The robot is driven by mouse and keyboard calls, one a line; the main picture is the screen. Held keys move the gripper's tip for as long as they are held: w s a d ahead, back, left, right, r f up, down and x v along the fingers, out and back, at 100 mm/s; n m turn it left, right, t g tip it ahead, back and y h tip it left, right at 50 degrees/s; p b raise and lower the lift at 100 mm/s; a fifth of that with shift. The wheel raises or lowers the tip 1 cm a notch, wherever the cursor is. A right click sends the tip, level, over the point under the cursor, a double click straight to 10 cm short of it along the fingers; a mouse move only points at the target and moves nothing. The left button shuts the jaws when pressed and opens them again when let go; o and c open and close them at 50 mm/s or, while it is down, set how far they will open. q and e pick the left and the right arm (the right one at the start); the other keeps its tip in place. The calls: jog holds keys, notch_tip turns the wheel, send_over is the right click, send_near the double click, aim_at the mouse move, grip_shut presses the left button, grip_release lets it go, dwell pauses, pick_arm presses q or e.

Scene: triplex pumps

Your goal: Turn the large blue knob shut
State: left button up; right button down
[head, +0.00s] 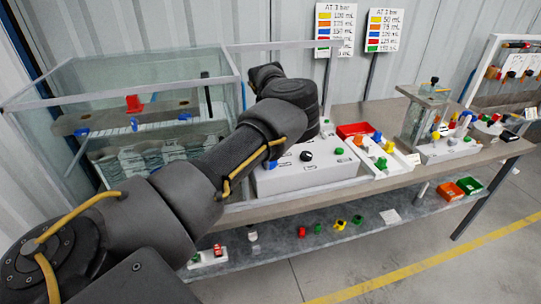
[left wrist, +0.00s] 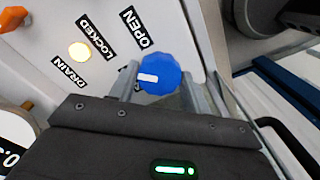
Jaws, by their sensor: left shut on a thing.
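The large blue knob (left wrist: 158,73) shows in the left wrist view, with a white mark on its face pointing left. My left gripper (left wrist: 160,88) is shut on it, one finger on each side. The labels OPEN (left wrist: 137,28), LOCKED (left wrist: 95,38) and DRAIN (left wrist: 68,73) are on the pale panel to the left of the knob. In the head view my left arm reaches across the bench, and its dark bulk hides the gripped knob and the fingertips. My right gripper is not in view.
A glass tank (head: 130,80) stands at the left. A white box with a black knob (head: 306,155) and a red tray (head: 355,130) are right of my arm. A glass column (head: 425,115) stands further right. A lower shelf (head: 330,232) holds small coloured parts.

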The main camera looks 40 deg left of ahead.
pick_arm(q)
jog(key=n, duration=0.4)
jog(key=shift+a+n, duration=0.1)
jog(key=shift+n, duration=0.2)
jog(key=shift+w+n, duration=0.1)
jog(key=shift+n, duration=1.8)
jog(key=o, duration=1)
notch_tip(320, 180, up, 11)
jog(key=shift+f+b, duration=0.1)
jog(key=shift+b, duration=0.35)
